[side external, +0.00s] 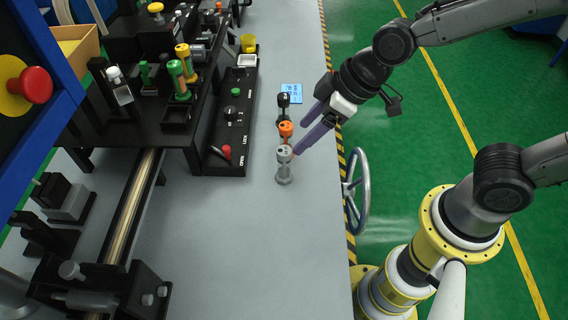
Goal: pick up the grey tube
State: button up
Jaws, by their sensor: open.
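The grey tube (284,166) stands upright on the grey bench top, nearest the camera in a short row. An orange-topped tube (286,130) stands just behind it, and a black one (284,101) behind that. My gripper (306,138) comes in from the upper right with its long purple fingers pointing down and left. It is open. The fingertips are close to the upper right of the grey tube and overlap the row in the picture. I cannot tell whether they touch it. Part of the orange tube's lower body is hidden.
A black control panel (232,118) with a red lever (226,152) lies left of the row. A black fixture with green and yellow-orange tubes (181,82) stands further left. A handwheel (357,194) is at the bench's right edge. The bench front is clear.

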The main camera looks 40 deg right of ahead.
aim_at(290, 151)
jog(key=x, duration=0.4)
jog(key=shift+f, duration=0.15)
jog(key=shift+s+x, duration=0.15)
jog(key=shift+x, duration=1.2)
jog(key=shift+s+x, duration=0.1)
jog(key=shift+x, duration=1.25)
jog(key=shift+f, duration=0.15)
grip_shut()
